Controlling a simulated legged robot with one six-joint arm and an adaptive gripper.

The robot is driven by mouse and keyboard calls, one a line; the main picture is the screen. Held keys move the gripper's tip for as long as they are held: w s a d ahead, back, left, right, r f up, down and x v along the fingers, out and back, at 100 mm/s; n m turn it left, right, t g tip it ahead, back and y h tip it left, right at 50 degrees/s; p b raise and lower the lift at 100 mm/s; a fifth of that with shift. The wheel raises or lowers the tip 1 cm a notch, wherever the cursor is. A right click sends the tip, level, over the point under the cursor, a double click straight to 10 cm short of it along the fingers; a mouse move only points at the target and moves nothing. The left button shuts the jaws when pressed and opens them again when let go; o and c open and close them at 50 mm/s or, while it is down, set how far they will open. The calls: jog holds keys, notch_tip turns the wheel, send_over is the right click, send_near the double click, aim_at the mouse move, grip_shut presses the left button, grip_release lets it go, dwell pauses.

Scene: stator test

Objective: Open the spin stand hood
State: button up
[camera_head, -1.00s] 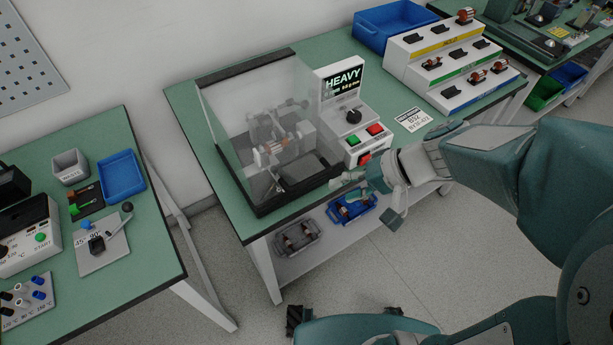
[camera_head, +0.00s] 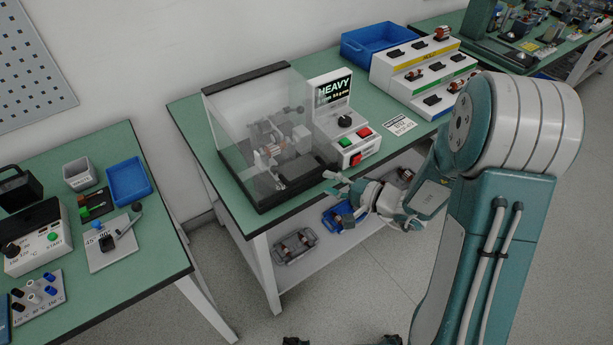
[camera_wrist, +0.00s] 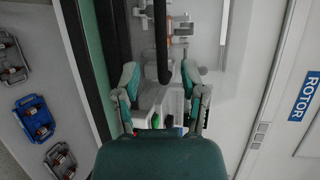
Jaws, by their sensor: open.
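The spin stand hood (camera_head: 235,140) is a clear box with a dark top edge, standing closed over the spin stand on the green bench. A copper-coloured rotor (camera_head: 273,150) shows inside it. My gripper (camera_head: 336,185) is open and empty at the bench's front edge, just right of the hood's lower front corner. In the wrist view my gripper (camera_wrist: 160,85) has its two teal and grey fingers spread. A dark bar (camera_wrist: 162,40) runs down the picture between them; I cannot tell whether it touches a finger.
The control box (camera_head: 345,120) with a "HEAVY" display stands right of the hood. A stepped rack (camera_head: 420,70) and a blue bin (camera_head: 385,40) stand further right. A blue tray (camera_head: 340,217) and a grey tray (camera_head: 295,245) lie on the lower shelf. Another bench (camera_head: 150,245) stands at left.

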aim_at(307, 173)
jog(key=x, duration=0.7)
grip_shut()
